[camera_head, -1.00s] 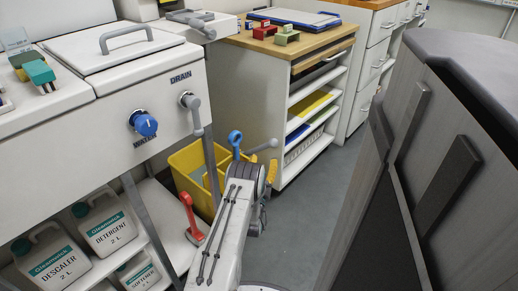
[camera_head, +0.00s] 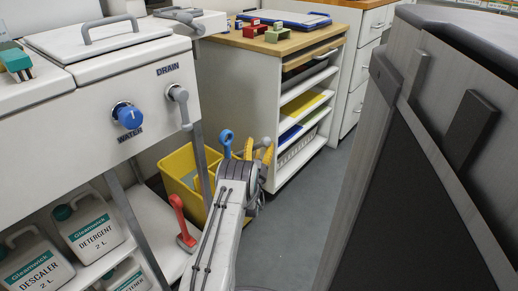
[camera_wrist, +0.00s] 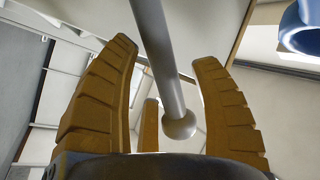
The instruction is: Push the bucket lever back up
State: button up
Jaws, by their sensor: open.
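The yellow bucket (camera_head: 180,166) stands on the floor between the white sink unit and the shelf cabinet, partly hidden by a unit leg and my arm. Its grey lever with a ball end (camera_head: 266,142) sticks out to the right, beside an upright blue ring handle (camera_head: 226,143). My gripper (camera_head: 258,153) is at the lever, its yellow fingers spread. In the wrist view the lever's rod (camera_wrist: 161,55) comes down between the open fingers (camera_wrist: 168,95), the ball near the palm. Gaps show on both sides of it. The blue ring (camera_wrist: 303,30) is at the upper right.
A red lever (camera_head: 180,222) stands left of my arm. Detergent and descaler jugs (camera_head: 90,229) sit on the lower shelf. The shelf cabinet (camera_head: 243,100) is just behind my gripper. A tall grey panelled unit (camera_head: 400,200) fills the right. Bare floor (camera_head: 290,215) lies between.

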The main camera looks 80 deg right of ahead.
jog(key=shift+c, duration=0.4)
grip_shut()
